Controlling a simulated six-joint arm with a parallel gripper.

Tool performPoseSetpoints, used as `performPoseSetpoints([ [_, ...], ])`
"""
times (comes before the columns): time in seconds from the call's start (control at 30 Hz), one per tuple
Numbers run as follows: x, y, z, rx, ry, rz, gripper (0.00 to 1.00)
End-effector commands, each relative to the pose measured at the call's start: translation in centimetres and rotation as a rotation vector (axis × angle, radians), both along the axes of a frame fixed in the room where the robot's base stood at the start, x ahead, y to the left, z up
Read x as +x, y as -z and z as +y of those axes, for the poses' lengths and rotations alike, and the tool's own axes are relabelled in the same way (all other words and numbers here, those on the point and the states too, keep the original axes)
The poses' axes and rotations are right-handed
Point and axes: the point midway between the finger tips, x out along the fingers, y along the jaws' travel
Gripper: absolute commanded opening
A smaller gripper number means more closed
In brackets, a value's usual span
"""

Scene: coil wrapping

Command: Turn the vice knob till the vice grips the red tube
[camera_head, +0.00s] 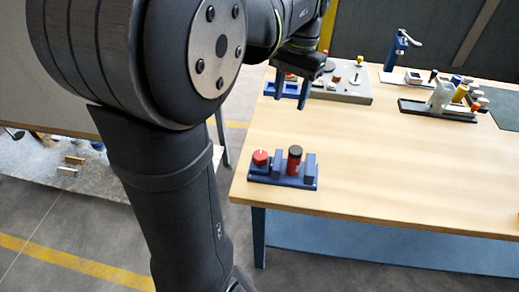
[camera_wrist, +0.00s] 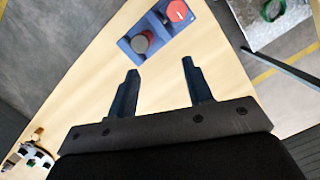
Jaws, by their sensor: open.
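A small blue vice (camera_head: 283,182) stands near the front left corner of the wooden table. Its round red knob (camera_head: 260,157) is at its left end, with a pale mark on top. The red tube (camera_head: 294,162) with a black top stands upright between the vice's blue blocks; I cannot tell whether they touch it. In the wrist view the knob (camera_wrist: 177,11) and the tube's dark top (camera_wrist: 140,43) show beyond my fingertips. My gripper (camera_head: 289,100) is open and empty, above the table and farther back than the vice. It also shows in the wrist view (camera_wrist: 160,80).
A grey panel (camera_head: 345,92) with knobs stands at the back left of the table (camera_head: 400,160). A blue lever stand (camera_head: 398,48) and a grey fixture with yellow parts (camera_head: 442,98) stand at the back right. The middle and front right are mostly clear.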

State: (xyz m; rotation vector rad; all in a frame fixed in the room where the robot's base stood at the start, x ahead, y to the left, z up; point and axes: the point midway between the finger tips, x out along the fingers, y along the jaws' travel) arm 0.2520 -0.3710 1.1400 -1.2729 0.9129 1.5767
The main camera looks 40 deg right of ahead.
Motion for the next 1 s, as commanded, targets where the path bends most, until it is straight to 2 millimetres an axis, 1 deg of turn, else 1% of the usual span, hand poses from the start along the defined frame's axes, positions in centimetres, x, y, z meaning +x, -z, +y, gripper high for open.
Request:
performPoseSetpoints([
  [0.03,0.3,-0.2,0.9,-0.012,-0.113,-0.025,0.46],
  [0.3,1.2,-0.3,4.7,-0.070,-0.747,-0.137,0.46],
  [0.4,1.4,-0.3,5.9,-0.089,-0.945,-0.160,0.46],
  [0.5,1.5,-0.3,6.7,-0.103,-1.093,-0.175,0.46],
  [0.6,1.5,-0.2,7.2,-0.112,-1.184,-0.181,0.46],
  [0.77,1.6,0.4,7.3,-0.113,-1.230,-0.184,0.46],
  [0.87,1.6,1.6,7.3,-0.112,-1.229,-0.185,0.46],
  [1.0,1.5,4.3,7.4,-0.108,-1.228,-0.184,0.46],
])
